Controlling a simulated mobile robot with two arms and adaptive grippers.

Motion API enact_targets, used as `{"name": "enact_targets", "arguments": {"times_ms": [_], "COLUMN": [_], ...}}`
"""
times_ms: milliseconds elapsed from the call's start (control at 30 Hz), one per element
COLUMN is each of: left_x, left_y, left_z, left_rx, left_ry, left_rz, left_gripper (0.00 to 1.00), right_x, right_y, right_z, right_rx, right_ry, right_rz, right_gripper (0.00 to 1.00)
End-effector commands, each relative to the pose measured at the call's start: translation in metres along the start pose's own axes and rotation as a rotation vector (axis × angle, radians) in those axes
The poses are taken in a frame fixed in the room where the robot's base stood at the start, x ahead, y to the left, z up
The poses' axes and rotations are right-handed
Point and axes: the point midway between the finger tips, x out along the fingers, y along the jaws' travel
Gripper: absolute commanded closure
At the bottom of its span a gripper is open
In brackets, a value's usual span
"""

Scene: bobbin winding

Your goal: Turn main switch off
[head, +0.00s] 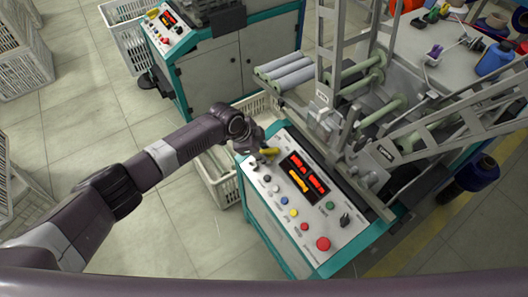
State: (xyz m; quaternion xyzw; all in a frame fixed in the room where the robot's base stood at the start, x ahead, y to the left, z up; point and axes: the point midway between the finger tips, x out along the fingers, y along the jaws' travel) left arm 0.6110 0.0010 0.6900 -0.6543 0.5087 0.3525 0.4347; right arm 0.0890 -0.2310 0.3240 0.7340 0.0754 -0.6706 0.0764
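The control panel (298,187) is a white sloped face with a teal frame on the machine in front of me. A yellow part (270,151), which looks like the main switch, sits at its upper left corner. My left gripper (256,145) is right at this corner, beside or touching the yellow part, and partly hides it. I cannot tell whether its fingers are open or shut. The switch's handle position is not clear. The display (303,177) beside it is lit with red and yellow digits. My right gripper is not in view.
The panel carries several coloured buttons, a red mushroom button (323,243) and a black knob (345,219). A crate (216,178) stands left of the machine. A second machine (238,62) is behind. Metal frame arms (450,122) rise at the right.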

Motion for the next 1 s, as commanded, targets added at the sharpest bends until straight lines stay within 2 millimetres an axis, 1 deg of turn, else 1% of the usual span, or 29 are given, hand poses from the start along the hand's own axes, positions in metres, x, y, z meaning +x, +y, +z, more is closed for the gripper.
{"name": "enact_targets", "arguments": {"times_ms": [233, 500, 767, 1000], "left_x": [0.0003, 0.0002, 0.0, -0.0007], "left_y": [-0.0002, -0.0002, -0.0002, -0.0003], "left_z": [-0.0001, 0.0, 0.0, -0.0005], "left_rx": [0.0, 0.0, -0.006, -0.079], "left_ry": [0.0, 0.0, 0.0, 0.0], "left_rz": [-0.001, -0.001, 0.0, -0.001], "left_gripper": [0.71, 1.0, 1.0, 1.0], "right_x": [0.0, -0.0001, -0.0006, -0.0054], "right_y": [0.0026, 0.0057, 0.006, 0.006], "right_z": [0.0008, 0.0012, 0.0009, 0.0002], "right_rx": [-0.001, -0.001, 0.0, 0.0], "right_ry": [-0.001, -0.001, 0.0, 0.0], "right_rz": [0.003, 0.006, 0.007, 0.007], "right_gripper": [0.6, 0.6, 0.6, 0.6]}}
